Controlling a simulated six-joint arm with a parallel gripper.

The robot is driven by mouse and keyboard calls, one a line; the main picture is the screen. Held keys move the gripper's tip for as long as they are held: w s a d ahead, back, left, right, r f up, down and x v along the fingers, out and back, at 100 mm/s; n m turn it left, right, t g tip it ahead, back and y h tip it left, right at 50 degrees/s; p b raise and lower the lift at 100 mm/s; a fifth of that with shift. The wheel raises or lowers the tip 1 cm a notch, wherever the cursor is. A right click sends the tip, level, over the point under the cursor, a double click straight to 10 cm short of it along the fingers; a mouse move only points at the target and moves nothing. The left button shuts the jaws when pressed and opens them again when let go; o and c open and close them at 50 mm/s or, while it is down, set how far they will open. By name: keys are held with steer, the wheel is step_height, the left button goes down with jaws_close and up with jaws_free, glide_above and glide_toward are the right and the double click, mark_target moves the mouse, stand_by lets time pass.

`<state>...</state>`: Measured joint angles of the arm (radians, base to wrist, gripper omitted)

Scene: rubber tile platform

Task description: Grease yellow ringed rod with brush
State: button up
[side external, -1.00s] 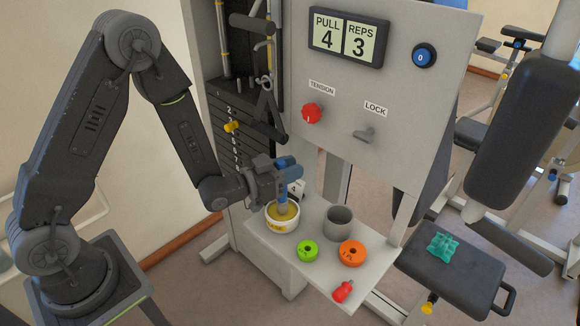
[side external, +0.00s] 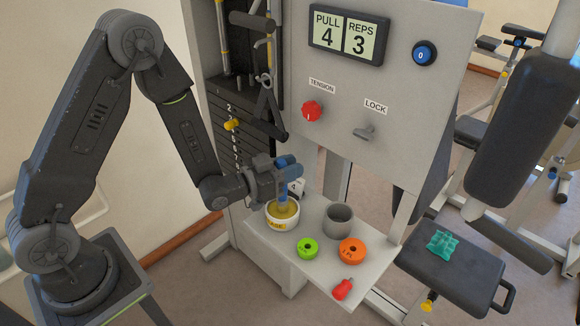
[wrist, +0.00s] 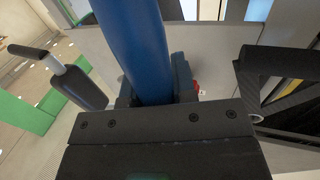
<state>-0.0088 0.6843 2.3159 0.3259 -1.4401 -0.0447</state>
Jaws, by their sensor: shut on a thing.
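My gripper (side external: 284,167) is shut on the blue handle of the brush (side external: 283,192). The handle also runs up through the wrist view (wrist: 135,50). The brush points down into the white grease pot (side external: 282,222), which holds yellow-brown grease. Its bristle tip is down in the pot and hard to make out. Upright rods stand at the upper left of the machine, above the weight stack. One rod (side external: 221,40) shows yellowish parts, but its rings are too small to tell clearly.
The pot shares a grey shelf (side external: 318,277) with a grey cup (side external: 339,219), a green ring (side external: 307,248), an orange disc (side external: 352,251) and a red knobbed piece (side external: 343,289). The machine panel (side external: 410,95) rises behind. A yellow pin (side external: 232,124) juts from the weight stack.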

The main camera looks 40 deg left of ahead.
steer(key=shift+f, duration=0.1)
step_height(320, 180, up, 7)
stand_by(1.0)
stand_by(0.4)
